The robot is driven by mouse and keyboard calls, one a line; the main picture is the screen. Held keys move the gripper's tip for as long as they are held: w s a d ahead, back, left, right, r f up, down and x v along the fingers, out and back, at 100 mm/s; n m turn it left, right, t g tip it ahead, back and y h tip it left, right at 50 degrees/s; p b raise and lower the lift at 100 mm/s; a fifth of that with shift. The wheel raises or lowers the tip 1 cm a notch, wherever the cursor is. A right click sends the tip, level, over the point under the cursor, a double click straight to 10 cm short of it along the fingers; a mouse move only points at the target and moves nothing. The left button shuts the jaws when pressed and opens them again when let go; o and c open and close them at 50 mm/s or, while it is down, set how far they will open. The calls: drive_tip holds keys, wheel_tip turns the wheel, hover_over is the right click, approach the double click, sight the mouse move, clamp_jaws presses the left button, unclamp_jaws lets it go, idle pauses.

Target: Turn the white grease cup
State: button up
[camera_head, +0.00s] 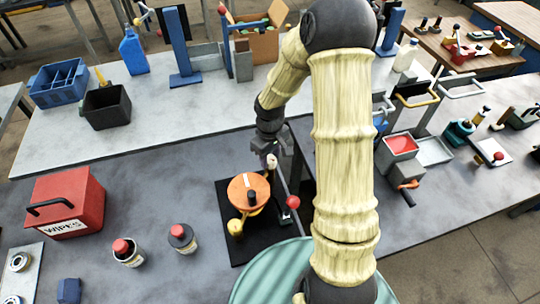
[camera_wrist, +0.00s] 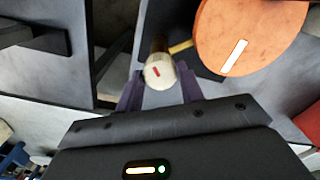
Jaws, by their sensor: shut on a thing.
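The white grease cup (camera_wrist: 158,71) is a small pale, rounded piece with a short red mark on its end. In the wrist view it sits between the two dark fingers of my gripper (camera_wrist: 159,88), which are shut on it. In the head view the cup (camera_head: 271,161) is a small pale spot just below my gripper (camera_head: 271,150), beside an orange disc (camera_head: 248,188). The disc has a white stripe, and it also shows close at the upper right of the wrist view (camera_wrist: 255,30). A brass-coloured stem runs between cup and disc.
The disc's device stands on a black mat (camera_head: 228,212), with a yellow knob (camera_head: 235,227) and a red ball (camera_head: 293,202). Two red-capped bottles (camera_head: 128,252) (camera_head: 182,238) and a red wipes box (camera_head: 66,203) stand to the left. My arm hides the table behind it.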

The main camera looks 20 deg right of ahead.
drive_tip(key=shift+m, duration=0.4)
drive_tip(key=m+b, duration=0.1)
drive_tip(key=m, duration=0.2)
drive_tip(key=shift+m+b, duration=0.6)
drive_tip(key=shift+m, duration=1.8)
drive_tip(key=o, duration=1)
